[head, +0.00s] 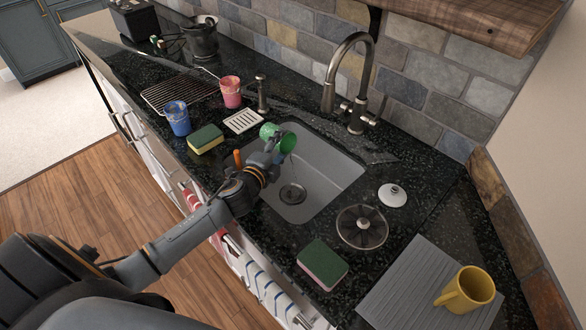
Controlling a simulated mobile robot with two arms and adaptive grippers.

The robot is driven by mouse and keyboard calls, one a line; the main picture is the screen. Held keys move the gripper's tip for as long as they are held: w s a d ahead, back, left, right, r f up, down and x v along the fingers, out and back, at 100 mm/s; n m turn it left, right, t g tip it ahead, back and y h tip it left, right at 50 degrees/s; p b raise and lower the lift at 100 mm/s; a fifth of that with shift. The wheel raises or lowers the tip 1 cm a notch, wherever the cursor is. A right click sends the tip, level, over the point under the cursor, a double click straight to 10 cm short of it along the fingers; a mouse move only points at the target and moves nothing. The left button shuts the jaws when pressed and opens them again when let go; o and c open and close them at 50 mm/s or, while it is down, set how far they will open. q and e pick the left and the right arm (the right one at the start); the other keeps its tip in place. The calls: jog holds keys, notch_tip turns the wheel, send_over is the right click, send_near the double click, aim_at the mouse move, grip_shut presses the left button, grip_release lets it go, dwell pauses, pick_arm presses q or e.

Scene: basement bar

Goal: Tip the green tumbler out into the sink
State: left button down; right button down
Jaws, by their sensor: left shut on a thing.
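The green tumbler (271,133) is held over the left part of the grey sink (330,178). It is tilted, and a pale streak shows below its mouth, toward the drain (293,193); I cannot tell for sure that it is liquid. My left gripper (273,150) is shut on the green tumbler, its arm reaching in over the counter's front edge. The inside of the tumbler is hard to make out. My right gripper is not in view.
A tall faucet (348,70) stands behind the sink. A blue tumbler (178,117), a pink tumbler (231,91) and a sponge (206,138) stand left. Another sponge (322,264), a glass lid (362,226), a white lid (392,194) and a yellow mug (467,289) are right.

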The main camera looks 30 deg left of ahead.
pick_arm(q)
jog(key=shift+d+m+b, duration=0.1)
jog(key=shift+m+b, duration=0.3)
jog(key=shift+b, duration=0.2)
jog(key=shift+t, duration=0.3)
jog(key=shift+d+f+m+b, duration=0.1)
jog(key=shift+d+m+b, duration=0.1)
jog(key=shift+m+b, duration=0.6)
jog(key=m+t+b, duration=0.1)
jog(key=d+r+m+b, duration=0.1)
jog(key=m+b, duration=0.1)
jog(key=shift+s+r+t+b, duration=0.1)
jog(key=shift+s+t+b, duration=0.2)
jog(key=shift+t, duration=0.1)
jog(key=r+m+b, duration=0.1)
jog(key=m, duration=0.1)
jog(key=d+r+m+t+b, duration=0.1)
jog(key=m, duration=0.1)
jog(key=r+m+t+b, duration=0.1)
jog(key=r+m, duration=0.1)
jog(key=shift+s+d+h, duration=0.2)
jog(key=shift+d+h, duration=0.1)
jog(key=shift+h, duration=0.1)
